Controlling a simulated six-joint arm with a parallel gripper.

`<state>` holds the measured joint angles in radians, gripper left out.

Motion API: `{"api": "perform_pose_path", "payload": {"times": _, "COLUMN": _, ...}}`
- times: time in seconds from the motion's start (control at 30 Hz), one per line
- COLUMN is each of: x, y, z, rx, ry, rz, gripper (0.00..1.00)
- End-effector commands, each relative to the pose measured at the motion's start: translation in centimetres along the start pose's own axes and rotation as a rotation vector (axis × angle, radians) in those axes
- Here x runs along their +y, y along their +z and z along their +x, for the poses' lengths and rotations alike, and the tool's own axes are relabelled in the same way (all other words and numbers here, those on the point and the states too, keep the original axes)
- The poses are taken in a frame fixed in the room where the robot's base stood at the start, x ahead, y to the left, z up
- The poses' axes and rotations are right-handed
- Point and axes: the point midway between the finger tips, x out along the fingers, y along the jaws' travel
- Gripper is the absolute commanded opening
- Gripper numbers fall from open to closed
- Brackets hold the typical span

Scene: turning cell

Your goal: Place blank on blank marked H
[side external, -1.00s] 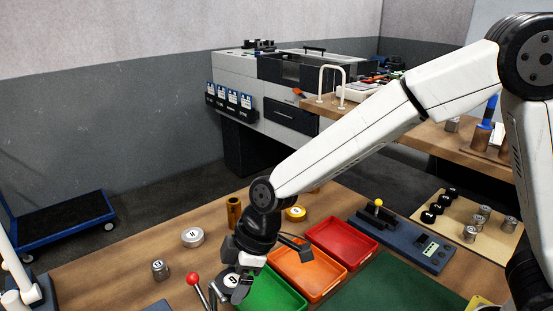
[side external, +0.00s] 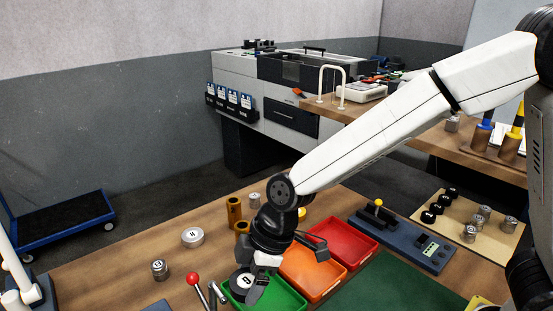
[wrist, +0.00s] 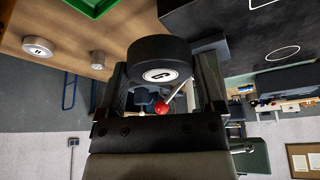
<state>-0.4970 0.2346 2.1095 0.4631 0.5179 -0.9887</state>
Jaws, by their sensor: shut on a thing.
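My gripper (side external: 256,278) is shut on a dark round blank (side external: 243,284) with a white disc marked with what looks like a G. It holds the blank tilted, over the left part of the green tray. In the wrist view the same blank (wrist: 160,50) sits between the fingers. The wide silver blank (side external: 193,237), whose mark looks like H, lies flat on the wooden table to the left, apart from my gripper. It also shows at the upper left of the wrist view (wrist: 38,47).
A smaller marked silver blank (side external: 160,270) and a red-knobbed lever (side external: 193,279) stand left of my gripper. Brass cylinders (side external: 234,211) stand behind. Green (side external: 283,297), orange (side external: 322,284) and red (side external: 341,240) trays lie to the right. Table around the wide silver blank is clear.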

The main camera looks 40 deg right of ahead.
Motion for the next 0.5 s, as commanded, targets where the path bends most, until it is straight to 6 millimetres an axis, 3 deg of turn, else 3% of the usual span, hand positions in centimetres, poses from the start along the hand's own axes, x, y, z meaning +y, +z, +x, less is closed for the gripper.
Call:
{"api": "perform_pose_path", "payload": {"times": 0.27, "x": 0.7, "y": -0.3, "z": -0.1, "rx": 0.0, "ry": 0.01, "rz": 0.024, "gripper": 0.0}}
{"api": "perform_pose_path", "payload": {"times": 0.5, "x": 3.2, "y": -1.0, "z": -0.1, "rx": -0.009, "ry": 0.045, "rz": 0.128, "gripper": 0.0}}
